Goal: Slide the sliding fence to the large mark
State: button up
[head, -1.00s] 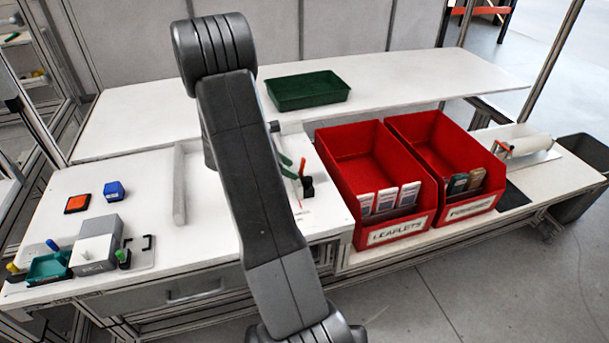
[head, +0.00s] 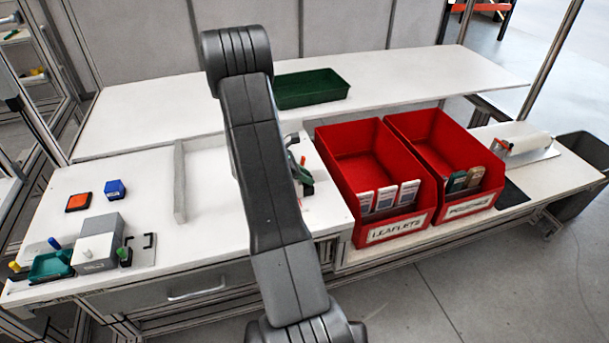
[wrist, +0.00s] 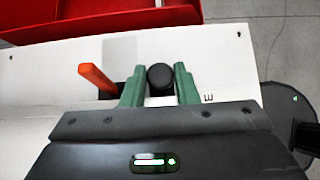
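In the wrist view, my gripper (wrist: 160,84) has green fingers standing apart on either side of a round black knob (wrist: 160,77). A narrow gap shows beside the knob, and I cannot tell whether either finger touches it. An orange lever (wrist: 97,80) rises from a dark base just left of the fingers. The knob and lever appear to belong to the sliding fence, whose body is mostly hidden below my gripper. In the head view, the orange lever (head: 303,161) shows right of my arm. The large mark is not clearly visible; only a letter like "E" shows beside the right finger.
Two red bins (head: 352,150) (head: 440,140) stand close to the right of my gripper. A pale raised bar (head: 180,182) lies left of my arm. A green tray (head: 312,88) sits on the back shelf. A grey block (head: 98,240) and ink pads are at the left.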

grip_shut()
jog(key=shift+s+a, duration=0.25)
jog(key=shift+a, duration=0.55)
jog(key=shift+s+a, duration=0.2)
jog(key=shift+a, duration=0.55)
jog(key=shift+s+a, duration=0.25)
jog(key=shift+a, duration=0.55)
jog(key=o, duration=0.9)
grip_release()
jog(key=b+v, duration=0.1)
jog(key=v, duration=1.3)
jog(key=shift+d+f, duration=0.1)
